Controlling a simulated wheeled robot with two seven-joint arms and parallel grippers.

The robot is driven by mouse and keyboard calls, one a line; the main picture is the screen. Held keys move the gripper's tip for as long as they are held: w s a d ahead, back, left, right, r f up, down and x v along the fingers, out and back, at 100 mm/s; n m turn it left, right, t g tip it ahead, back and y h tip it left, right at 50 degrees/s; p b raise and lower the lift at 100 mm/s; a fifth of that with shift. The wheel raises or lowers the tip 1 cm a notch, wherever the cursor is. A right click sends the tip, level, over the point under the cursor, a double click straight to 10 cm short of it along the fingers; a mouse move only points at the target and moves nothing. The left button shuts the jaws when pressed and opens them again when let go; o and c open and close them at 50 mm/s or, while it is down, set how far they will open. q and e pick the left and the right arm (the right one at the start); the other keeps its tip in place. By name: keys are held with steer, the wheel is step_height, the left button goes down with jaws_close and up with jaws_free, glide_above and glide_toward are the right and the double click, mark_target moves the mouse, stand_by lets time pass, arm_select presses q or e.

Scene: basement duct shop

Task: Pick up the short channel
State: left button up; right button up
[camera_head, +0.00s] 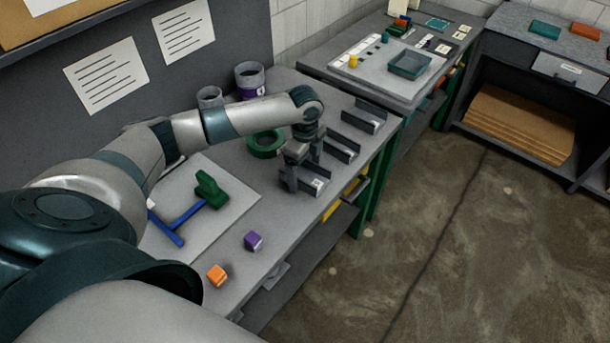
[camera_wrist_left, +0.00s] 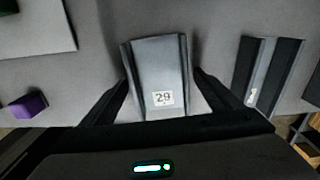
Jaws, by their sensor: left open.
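A grey U-shaped channel with a white label reading 29 (camera_wrist_left: 160,70) lies on the workbench. It also shows in the head view (camera_head: 316,184), partly hidden by my left gripper (camera_head: 303,170). In the left wrist view the gripper's two fingers (camera_wrist_left: 162,78) stand apart, one on each side of this channel, with no clear contact. A second channel (camera_head: 341,148) lies just behind it and shows at the right in the left wrist view (camera_wrist_left: 267,75). A third channel (camera_head: 364,116) lies farther back. I cannot tell their lengths exactly. My right gripper is out of view.
A green ring (camera_head: 265,144) lies behind my left forearm's reach. A purple block (camera_head: 253,241) and an orange block (camera_head: 217,275) sit near the bench's front. A blue tool (camera_head: 181,224) and a green object (camera_head: 211,189) lie on a pale board. Cans stand by the wall.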

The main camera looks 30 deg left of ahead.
mark_target(309, 178)
arm_select(q)
steer(key=c, duration=1.2)
steer(key=shift+r, duration=0.1)
steer(key=shift+w+r+b, duration=0.1)
steer(key=shift+r+b, duration=0.3)
steer(key=shift+r, duration=0.1)
steer(key=r, duration=0.1)
steer(key=r+b, duration=0.1)
steer(key=r, duration=0.1)
steer(key=shift+w+d+r+b, duration=0.15)
steer(key=shift+w+d+b, duration=0.2)
steer(key=shift+w+d, duration=0.05)
steer(key=w+d+r+b, duration=0.1)
steer(key=w+d+r, duration=0.1)
steer(key=w+d+r+b, duration=0.1)
steer(key=w+d+r, duration=0.1)
steer(key=w, duration=0.1)
steer(key=w+d+r+b, duration=0.1)
steer(key=w+d+r, duration=0.1)
steer(key=w, duration=0.1)
steer(key=shift+w+d+r+b, duration=0.15)
steer(key=shift+d+r+b, duration=0.1)
steer(key=shift+r+b, duration=0.1)
